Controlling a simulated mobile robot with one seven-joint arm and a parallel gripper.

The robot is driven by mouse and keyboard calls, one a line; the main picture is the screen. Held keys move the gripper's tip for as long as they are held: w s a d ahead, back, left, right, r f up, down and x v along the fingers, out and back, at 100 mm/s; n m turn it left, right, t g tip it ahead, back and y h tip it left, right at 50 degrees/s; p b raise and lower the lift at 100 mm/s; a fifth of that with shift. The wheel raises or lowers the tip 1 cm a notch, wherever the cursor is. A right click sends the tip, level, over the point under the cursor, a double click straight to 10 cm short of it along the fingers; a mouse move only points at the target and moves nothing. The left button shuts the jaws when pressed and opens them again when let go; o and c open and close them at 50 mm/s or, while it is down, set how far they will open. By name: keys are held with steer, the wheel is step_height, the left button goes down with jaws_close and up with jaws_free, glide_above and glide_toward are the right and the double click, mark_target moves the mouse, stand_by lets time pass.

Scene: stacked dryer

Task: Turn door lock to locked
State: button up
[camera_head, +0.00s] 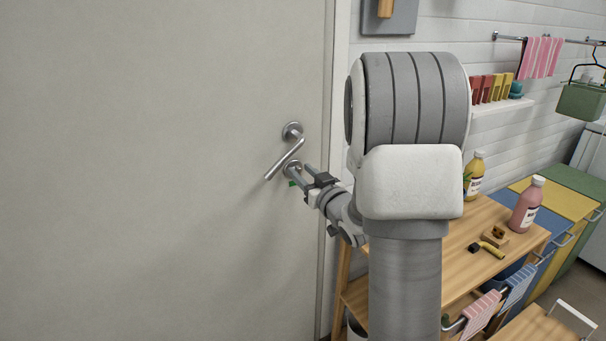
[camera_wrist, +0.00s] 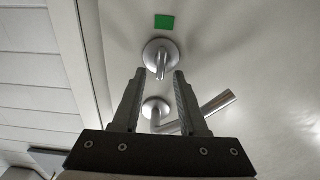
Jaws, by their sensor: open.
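The grey door (camera_head: 150,160) has a silver lever handle (camera_head: 285,157) that slants down to the left. The door lock (camera_wrist: 160,56), a small round silver plate with a thumb-turn, sits just below the lever in the head view, partly hidden by my gripper (camera_head: 300,173). In the wrist view the picture is turned over, so the lever (camera_wrist: 205,112) shows below the lock. A green square marker (camera_wrist: 164,22) is beside the lock. My gripper (camera_wrist: 158,80) is open and empty, its fingers pointing at the lock, with the thumb-turn between the fingertips' lines. Contact cannot be told.
The lever's bar lies close to my fingers. Right of the door frame stands a wooden table (camera_head: 470,225) with a pink bottle (camera_head: 526,205), a yellow bottle (camera_head: 474,177) and small items. Coloured cabinets (camera_head: 560,200) stand farther right. The door face left of the lever is clear.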

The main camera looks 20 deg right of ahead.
jaws_close()
steer(key=shift+m, duration=0.3)
stand_by(0.3)
steer(key=m, duration=0.4)
steer(key=shift+d+p, duration=0.3)
steer(key=shift+d, duration=0.05)
steer(key=m, duration=0.2)
steer(key=m+p, duration=0.1)
steer(key=m, duration=0.1)
steer(key=shift+d+f+m+p, duration=0.2)
steer(key=shift+m+p, duration=0.1)
steer(key=shift+m, duration=0.1)
steer(key=shift+d+f+m+p, duration=0.15)
steer(key=shift+m+p, duration=0.6)
steer(key=shift+m, duration=0.65)
steer(key=shift+a+f+m+p, duration=0.15)
steer(key=shift+m+p, duration=0.55)
steer(key=shift+m, duration=0.7)
steer(key=shift+d+f+m+p, duration=0.2)
steer(key=shift+m+p, duration=0.55)
steer(key=shift+m, duration=0.65)
steer(key=shift+f, duration=0.1)
